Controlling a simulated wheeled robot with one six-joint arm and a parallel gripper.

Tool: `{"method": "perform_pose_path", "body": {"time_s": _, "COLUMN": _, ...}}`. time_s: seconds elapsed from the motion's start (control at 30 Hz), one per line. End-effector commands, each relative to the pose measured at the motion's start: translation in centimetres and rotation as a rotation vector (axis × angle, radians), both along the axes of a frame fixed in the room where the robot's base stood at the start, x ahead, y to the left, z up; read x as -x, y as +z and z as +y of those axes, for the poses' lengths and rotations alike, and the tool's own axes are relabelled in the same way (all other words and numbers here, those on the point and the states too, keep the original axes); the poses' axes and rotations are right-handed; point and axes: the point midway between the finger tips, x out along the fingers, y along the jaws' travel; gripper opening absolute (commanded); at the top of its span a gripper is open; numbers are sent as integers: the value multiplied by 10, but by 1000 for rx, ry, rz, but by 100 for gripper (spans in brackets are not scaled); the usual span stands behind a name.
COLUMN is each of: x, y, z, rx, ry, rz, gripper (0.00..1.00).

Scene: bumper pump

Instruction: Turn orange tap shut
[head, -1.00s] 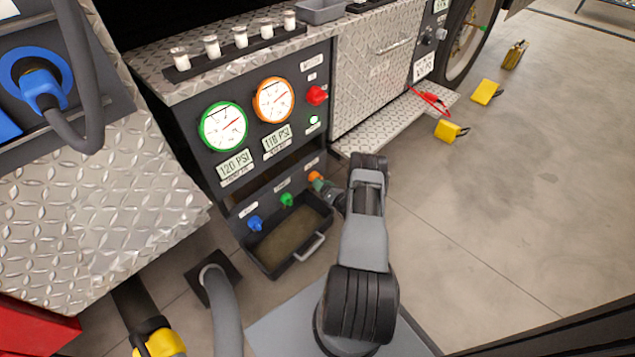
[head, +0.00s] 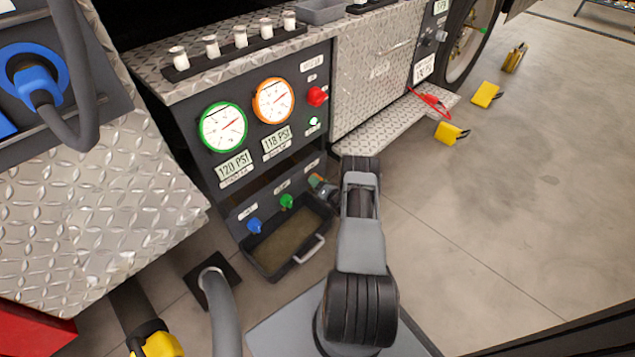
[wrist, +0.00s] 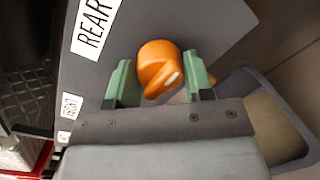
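The orange tap (wrist: 160,68) is on the dark panel beside the REAR label in the wrist view, with a pale mark on its handle. My gripper (wrist: 161,82) has its two green fingers apart, one on each side of the tap. Narrow gaps show beside the tap's lower part; I cannot tell whether either finger touches it. In the head view my gripper (head: 318,184) is at the right end of the tap row and hides the orange tap.
A blue tap (head: 254,225) and a green tap (head: 286,201) sit left along the same panel. A drip tray (head: 283,262) with a handle is below them. Gauges (head: 223,127) and a red knob (head: 317,96) are above.

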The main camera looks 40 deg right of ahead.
Motion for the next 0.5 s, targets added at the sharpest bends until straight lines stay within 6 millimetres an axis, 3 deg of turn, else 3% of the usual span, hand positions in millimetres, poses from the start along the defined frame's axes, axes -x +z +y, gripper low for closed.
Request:
{"method": "perform_pose_path", "body": {"time_s": 0.2, "x": 0, "y": 0, "z": 1, "rx": 0, "ry": 3, "rz": 0, "gripper": 24}}
{"method": "perform_pose_path", "body": {"time_s": 0.5, "x": 0, "y": -2, "z": 1, "rx": 48, "ry": 4, "rz": -9, "gripper": 24}}
